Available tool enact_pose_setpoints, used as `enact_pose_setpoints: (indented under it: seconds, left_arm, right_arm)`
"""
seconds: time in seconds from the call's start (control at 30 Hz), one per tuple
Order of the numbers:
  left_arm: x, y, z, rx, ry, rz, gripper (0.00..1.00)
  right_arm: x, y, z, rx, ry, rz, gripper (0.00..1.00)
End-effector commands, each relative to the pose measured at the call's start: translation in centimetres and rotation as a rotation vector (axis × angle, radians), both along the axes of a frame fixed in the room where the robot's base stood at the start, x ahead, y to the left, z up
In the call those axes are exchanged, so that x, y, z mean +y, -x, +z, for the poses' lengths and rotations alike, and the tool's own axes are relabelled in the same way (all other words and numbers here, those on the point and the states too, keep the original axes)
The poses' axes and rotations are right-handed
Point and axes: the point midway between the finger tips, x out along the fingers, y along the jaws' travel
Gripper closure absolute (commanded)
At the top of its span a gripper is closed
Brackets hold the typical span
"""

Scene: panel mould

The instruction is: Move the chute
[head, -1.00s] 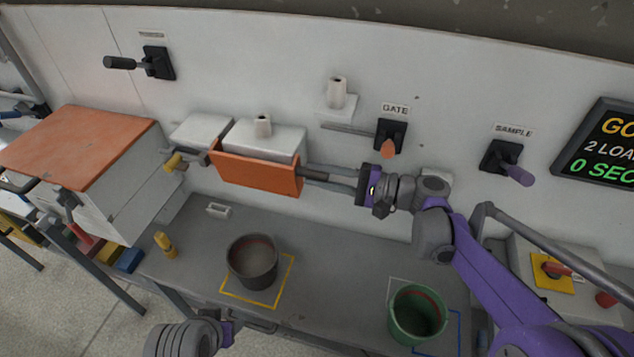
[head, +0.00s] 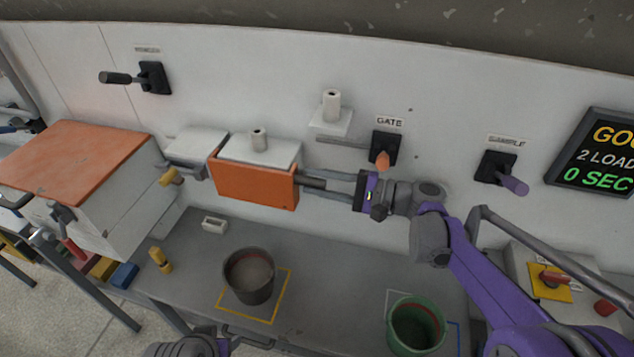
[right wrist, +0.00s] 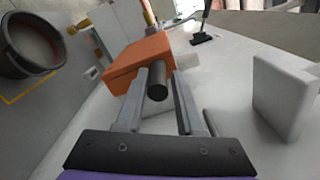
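The chute (head: 254,184), an orange box-like piece with a dark round handle (head: 312,183) on its right end, is at the wall in the head view. It also shows in the right wrist view (right wrist: 138,62), with the handle's end (right wrist: 157,92) toward the camera. My right gripper (head: 328,184) has its two grey fingers on either side of the handle, also seen in the right wrist view (right wrist: 162,75). A narrow gap shows beside the handle, so the fingers look open. Only part of my left wrist shows at the bottom edge; its fingertips are hidden.
A dark bucket (head: 249,282) stands in a yellow outline and a green bucket (head: 416,328) to its right. White nozzle blocks (head: 258,148) sit behind the chute. The GATE lever (head: 383,159) and SAMPLE lever (head: 512,184) stick out of the wall. An orange-topped cabinet (head: 75,160) stands left.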

Motion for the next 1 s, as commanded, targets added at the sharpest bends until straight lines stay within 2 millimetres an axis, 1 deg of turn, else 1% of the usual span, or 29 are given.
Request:
enact_pose_setpoints:
  seconds: [0.03,0.1,0.37,0.47,0.57,0.8,0.9,1.0]
  left_arm:
    - [0.0,0.0,0.0,0.0,0.0,0.0,0.45]
    - [0.0,0.0,0.0,0.0,0.0,0.0,0.45]
    - [0.0,0.0,0.0,0.0,0.0,0.0,0.45]
    - [0.0,0.0,-0.1,0.0,0.0,0.0,0.45]
    - [0.0,0.0,-0.2,0.001,0.0,0.0,0.45]
    - [0.0,0.1,-0.7,0.003,0.0,0.0,0.45]
    - [0.0,0.2,-0.8,0.003,0.0,0.0,0.45]
    - [0.0,0.2,-0.9,0.004,0.0,0.0,0.45]
  right_arm:
    - [0.0,0.0,0.0,0.0,0.001,0.0,0.53]
    - [0.0,0.0,0.0,0.0,0.001,0.002,0.43]
    - [0.0,0.1,-0.1,0.0,0.001,0.004,0.43]
    - [-0.5,0.3,-0.1,0.001,0.002,0.003,0.43]
    - [-1.8,0.7,-0.1,0.001,0.002,0.001,0.43]
    - [-6.5,2.1,-0.2,0.001,0.003,-0.001,0.43]
    - [-8.1,2.7,-0.1,0.001,0.003,-0.001,0.43]
    - [-9.3,3.1,-0.1,0.001,0.002,0.0,0.43]
